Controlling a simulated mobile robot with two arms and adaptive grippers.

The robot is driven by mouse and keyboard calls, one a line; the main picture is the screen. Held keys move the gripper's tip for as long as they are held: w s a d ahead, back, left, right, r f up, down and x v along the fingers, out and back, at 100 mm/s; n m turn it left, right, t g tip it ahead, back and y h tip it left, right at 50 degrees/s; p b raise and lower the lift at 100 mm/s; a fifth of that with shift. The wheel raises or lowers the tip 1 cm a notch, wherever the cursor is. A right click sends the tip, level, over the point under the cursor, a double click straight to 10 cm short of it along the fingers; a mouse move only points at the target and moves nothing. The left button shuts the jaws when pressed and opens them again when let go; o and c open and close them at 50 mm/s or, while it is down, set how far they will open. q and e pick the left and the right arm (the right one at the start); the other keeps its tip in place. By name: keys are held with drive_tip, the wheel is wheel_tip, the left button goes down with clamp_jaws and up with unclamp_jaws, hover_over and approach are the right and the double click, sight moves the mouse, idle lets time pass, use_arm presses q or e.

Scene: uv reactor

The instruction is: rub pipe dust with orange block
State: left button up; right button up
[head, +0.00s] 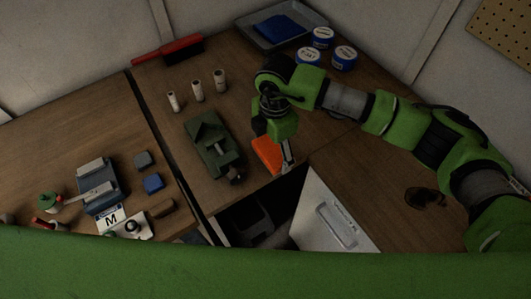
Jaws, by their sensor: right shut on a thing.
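An orange block (267,155) is at the right side of the wooden table, near its front edge. My right gripper (279,140) reaches down over it and is shut on it. A grey finger stands along the block's right side. I cannot tell whether the block touches the tabletop. Three short pale cylinders, which may be pipe pieces, stand upright at the back left: one on the left (172,102), one in the middle (197,91) and one on the right (220,83). Dust is too small to make out. My left gripper is out of view.
A green vise-like device (210,140) stands left of the block. A red-handled brush (168,50), a grey tray (262,36) with blue cloth and several blue-white tins (344,57) are at the back. A white panel (325,210) and dark opening lie in front.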

drive_tip(key=shift+w+d, duration=0.15)
drive_tip(key=shift+d, duration=0.05)
drive_tip(key=shift+r+p, duration=1.45)
drive_tip(key=shift+r, duration=1.6)
drive_tip(key=shift+r, duration=0.1)
drive_tip(key=shift+r+p, duration=0.85)
drive_tip(key=shift+r, duration=0.55)
drive_tip(key=shift+f, duration=0.15)
